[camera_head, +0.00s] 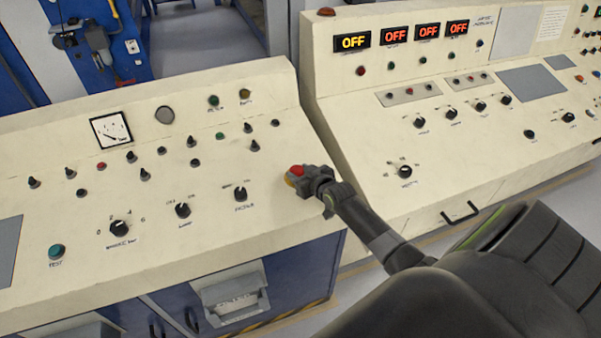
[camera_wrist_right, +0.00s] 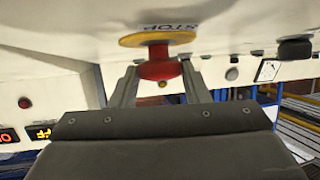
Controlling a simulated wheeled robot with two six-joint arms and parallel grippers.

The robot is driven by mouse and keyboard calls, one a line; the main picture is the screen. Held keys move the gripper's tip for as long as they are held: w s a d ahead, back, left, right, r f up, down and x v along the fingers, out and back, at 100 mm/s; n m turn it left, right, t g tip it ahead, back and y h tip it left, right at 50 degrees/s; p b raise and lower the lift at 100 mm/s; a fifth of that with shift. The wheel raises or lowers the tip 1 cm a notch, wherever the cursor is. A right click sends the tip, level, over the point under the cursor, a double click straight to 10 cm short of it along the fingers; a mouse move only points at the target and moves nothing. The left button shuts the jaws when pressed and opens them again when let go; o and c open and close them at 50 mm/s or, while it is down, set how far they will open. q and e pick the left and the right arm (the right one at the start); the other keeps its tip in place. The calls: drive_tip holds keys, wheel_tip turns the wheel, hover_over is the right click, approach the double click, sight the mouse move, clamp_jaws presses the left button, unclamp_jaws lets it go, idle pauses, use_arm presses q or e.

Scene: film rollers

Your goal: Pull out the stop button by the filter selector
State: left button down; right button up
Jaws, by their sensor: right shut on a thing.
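The stop button is a red mushroom head (camera_head: 296,170) on a yellow disc, near the right end of the left cream console. In the right wrist view the red button (camera_wrist_right: 159,68) stands out from the yellow disc (camera_wrist_right: 158,38) marked STOP. My right gripper (camera_head: 304,178) is at the button, with one finger on each side of its red head, shut on it. The gripper hides part of the button in the head view. The filter selector (camera_head: 240,195), a black knob, sits to the left of the button. My left gripper is not in view.
A second console (camera_head: 470,150) with lit OFF displays (camera_head: 353,41) stands to the right. Below the button is the console's front edge and a blue cabinet (camera_head: 309,275).

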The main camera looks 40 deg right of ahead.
drive_tip(key=shift+r+p, duration=0.45)
drive_tip(key=shift+r, duration=0.3)
drive_tip(key=o, duration=1.1)
drive_tip(key=shift+o, duration=1.4)
drive_tip(key=shift+s, duration=0.1)
drive_tip(key=shift+s, duration=0.25)
drive_tip(key=b+v, duration=0.1)
drive_tip(key=v, duration=1.6)
drive_tip(key=shift+r, duration=0.15)
drive_tip(key=shift+w, duration=0.1)
